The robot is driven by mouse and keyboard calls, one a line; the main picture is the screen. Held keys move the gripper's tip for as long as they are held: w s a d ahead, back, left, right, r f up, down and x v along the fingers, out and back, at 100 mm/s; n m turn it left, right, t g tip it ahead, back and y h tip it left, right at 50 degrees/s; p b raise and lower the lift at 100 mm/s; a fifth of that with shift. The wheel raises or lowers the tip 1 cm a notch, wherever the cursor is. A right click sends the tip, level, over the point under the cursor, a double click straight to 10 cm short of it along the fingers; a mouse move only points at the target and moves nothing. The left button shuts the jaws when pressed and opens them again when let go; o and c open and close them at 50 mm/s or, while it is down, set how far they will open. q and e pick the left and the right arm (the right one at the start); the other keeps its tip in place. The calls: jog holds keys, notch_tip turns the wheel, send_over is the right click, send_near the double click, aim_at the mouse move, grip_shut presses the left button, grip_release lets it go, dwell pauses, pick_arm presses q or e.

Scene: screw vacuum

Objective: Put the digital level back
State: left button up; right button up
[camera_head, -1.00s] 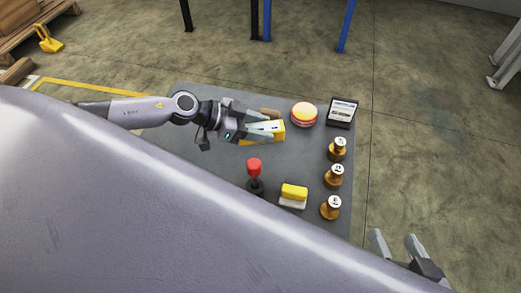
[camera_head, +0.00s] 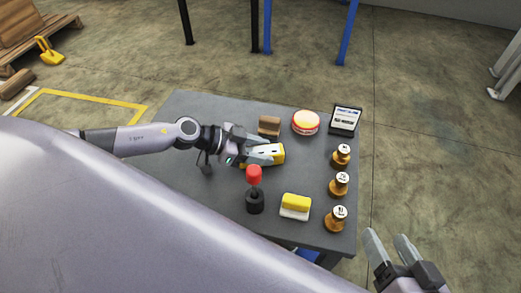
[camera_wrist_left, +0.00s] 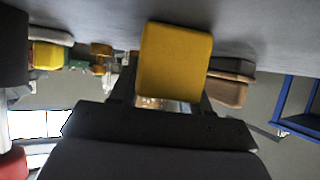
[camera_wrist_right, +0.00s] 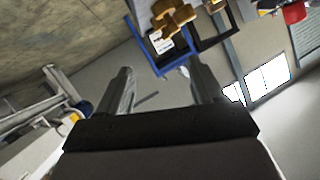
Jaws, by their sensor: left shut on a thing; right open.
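A yellow block with dark marks, which looks like the digital level (camera_head: 277,153), is over the middle of the grey table (camera_head: 190,112). My left gripper (camera_head: 264,153) is shut on it, with a finger along each side. In the left wrist view the yellow block (camera_wrist_left: 176,62) stands out between the fingers, close to the tabletop; I cannot tell if it touches. Its display face is mostly hidden. My right gripper (camera_head: 390,248) is open and empty, off the table's front right corner. It also shows open in the right wrist view (camera_wrist_right: 160,85).
A brown block (camera_head: 269,125) sits just behind the held block. A burger-like object (camera_head: 305,122) and a dark framed box (camera_head: 345,120) are at the back. Brass weights (camera_head: 339,185) line the right edge. A red-topped stand (camera_head: 254,190) and a yellow-white block (camera_head: 296,206) are in front.

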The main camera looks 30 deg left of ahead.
pick_arm(q)
jog(key=o, duration=1.3)
jog(key=shift+a+r, duration=0.1)
jog(key=shift+r, duration=0.1)
jog(key=p+v, duration=0.2)
jog(key=v, duration=0.8)
jog(key=shift+s+f, duration=0.1)
jog(key=shift+p+v, duration=0.3)
jog(key=shift+v, duration=0.55)
pick_arm(e)
jog(key=shift+s+d+h, duration=0.2)
jog(key=shift+d+h, duration=0.15)
jog(key=shift+d, duration=0.2)
jog(key=shift+s+d+h, duration=0.15)
jog(key=shift+d+h, duration=0.2)
jog(key=shift+d, duration=0.15)
jog(key=shift+r, duration=0.1)
